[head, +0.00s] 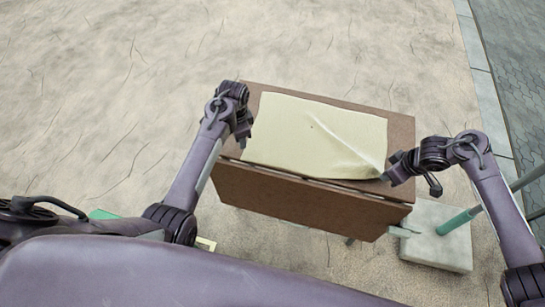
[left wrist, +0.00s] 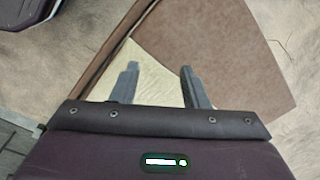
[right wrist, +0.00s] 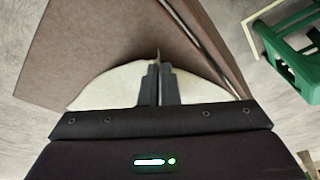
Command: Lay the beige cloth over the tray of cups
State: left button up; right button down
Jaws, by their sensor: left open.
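The beige cloth (head: 300,135) lies spread over most of the brown table top, nearly flat, with a raised fold running to its near right corner. My right gripper (head: 386,176) is at that corner; in the right wrist view its fingers (right wrist: 160,68) are closed together with a bit of cloth (right wrist: 110,88) pinched up at the tips. My left gripper (head: 244,142) is at the cloth's left edge, and in the left wrist view its fingers (left wrist: 160,70) are apart with cloth (left wrist: 148,85) below and between them. No tray or cups show in any view.
The brown table (head: 402,130) has bare strips along its back and right, and a deep front panel (head: 300,205). A pale block (head: 440,250) with a green post (head: 458,220) stands at its right. A green object (right wrist: 290,55) shows in the right wrist view. Sandy ground lies open behind.

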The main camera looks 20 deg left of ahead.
aim_at(250, 155)
pick_arm(q)
jog(key=w+a+t, duration=0.1)
jog(key=a+t, duration=0.1)
jog(key=a, duration=0.1)
jog(key=w+a+r+t, duration=0.1)
jog(key=a, duration=0.1)
jog(key=w+a+t, duration=0.1)
jog(key=a+t, duration=0.1)
jog(key=a, duration=0.1)
jog(key=shift+w+a+r+n+t+y, duration=0.3)
jog(key=shift+w+r+y, duration=0.05)
jog(key=shift+r+y, duration=0.05)
jog(key=shift+s+r+t+h, duration=0.15)
jog(key=shift+r+t+h, duration=0.1)
jog(key=shift+t+h, duration=0.25)
jog(key=s+d+g+h, duration=0.2)
jog(key=s+d+h, duration=0.35)
jog(key=s, duration=0.55)
jog(key=shift+h, duration=0.35)
jog(key=shift+w+x, duration=0.15)
jog(key=shift+x, duration=2.15)
jog(key=shift+w+x, duration=0.15)
jog(key=shift+x, duration=2.15)
jog(key=shift+c, duration=0.2)
grip_shut()
jog(key=shift+r, duration=2.55)
